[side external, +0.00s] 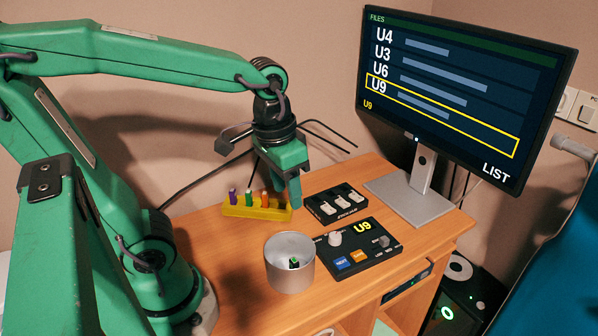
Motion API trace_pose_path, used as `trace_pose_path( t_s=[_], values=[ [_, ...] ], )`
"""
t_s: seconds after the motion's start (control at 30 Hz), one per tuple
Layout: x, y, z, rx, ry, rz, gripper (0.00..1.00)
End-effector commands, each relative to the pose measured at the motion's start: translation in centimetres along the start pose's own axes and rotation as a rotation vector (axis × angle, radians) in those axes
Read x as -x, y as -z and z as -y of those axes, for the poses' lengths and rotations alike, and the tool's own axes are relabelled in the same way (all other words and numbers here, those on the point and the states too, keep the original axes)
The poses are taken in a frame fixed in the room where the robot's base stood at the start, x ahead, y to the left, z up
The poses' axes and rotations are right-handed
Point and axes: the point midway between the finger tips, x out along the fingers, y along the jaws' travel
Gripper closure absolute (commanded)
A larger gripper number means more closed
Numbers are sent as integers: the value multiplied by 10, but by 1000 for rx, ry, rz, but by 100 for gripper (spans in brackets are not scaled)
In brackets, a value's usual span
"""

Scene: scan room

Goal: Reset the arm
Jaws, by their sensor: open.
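My green arm reaches in from the left over the wooden desk (230,262). My gripper (290,190) points down above the desk, at the right end of a yellow rack (240,212). It is open, and I see nothing held in it. The rack holds a purple, a green and an orange stick. I cannot tell whether the gripper touches the rack. In front of it stands a grey metal cup (290,275) with a small dark and green piece inside.
A black control box (385,255) with a knob, blue and orange buttons and "U9" lies right of the cup. A black switch panel (325,212) lies behind it. A monitor (455,90) listing files, with U9 framed, stands at the back right. The desk's front left is clear.

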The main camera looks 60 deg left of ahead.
Motion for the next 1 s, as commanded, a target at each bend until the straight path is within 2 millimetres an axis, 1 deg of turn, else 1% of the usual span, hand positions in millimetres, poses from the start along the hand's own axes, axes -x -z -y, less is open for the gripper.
trace_pose_path(
  t_s=[0.3,0.5,1.0],
  values=[
    [18,-14,17,-8,-1,-240,55],
    [23,-19,23,-14,8,-332,55],
    [24,-20,24,-17,11,-356,55]
  ],
)
